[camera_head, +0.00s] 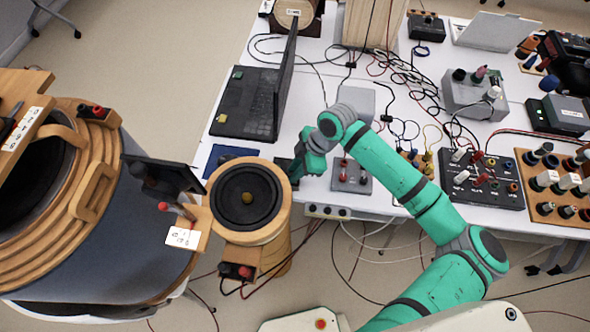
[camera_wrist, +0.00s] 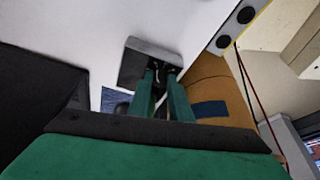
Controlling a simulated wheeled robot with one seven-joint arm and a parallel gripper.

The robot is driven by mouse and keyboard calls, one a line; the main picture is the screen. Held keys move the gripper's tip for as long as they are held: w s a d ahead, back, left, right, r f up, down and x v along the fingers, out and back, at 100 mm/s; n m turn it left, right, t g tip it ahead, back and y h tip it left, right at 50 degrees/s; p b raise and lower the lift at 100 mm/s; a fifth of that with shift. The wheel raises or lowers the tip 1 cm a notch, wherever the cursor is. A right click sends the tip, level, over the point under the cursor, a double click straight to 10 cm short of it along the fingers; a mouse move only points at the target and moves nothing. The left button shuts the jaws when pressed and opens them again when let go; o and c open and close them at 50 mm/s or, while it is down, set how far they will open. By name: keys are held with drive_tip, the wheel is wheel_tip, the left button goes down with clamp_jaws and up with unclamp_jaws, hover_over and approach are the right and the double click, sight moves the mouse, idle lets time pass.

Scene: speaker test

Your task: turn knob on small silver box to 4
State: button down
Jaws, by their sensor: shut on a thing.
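A small grey box (camera_wrist: 137,66) lies near the table edge in the wrist view, seemingly the silver box. In the head view a dark part of it (camera_head: 283,166) shows just left of my gripper (camera_head: 296,176), which covers the rest. In the wrist view my gripper (camera_wrist: 161,72) reaches over this box with its two green fingers close together. The fingertips are shut on a small dark knob on its face. The knob is mostly hidden between the fingers, and no number or pointer can be read.
A round wooden speaker (camera_head: 247,196) stands close to the left of my gripper, off the table's front edge. An open laptop (camera_head: 250,100) lies behind on the white table (camera_head: 228,148). A grey box with terminals (camera_head: 351,177) is to the right. Cables run across the table.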

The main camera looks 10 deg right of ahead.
drive_tip(key=c, duration=1.6)
unclamp_jaws()
drive_tip(key=shift+r, duration=0.1)
drive_tip(key=v, duration=1)
drive_tip(key=shift+d+r, duration=0.2)
drive_tip(key=shift+r, duration=0.1)
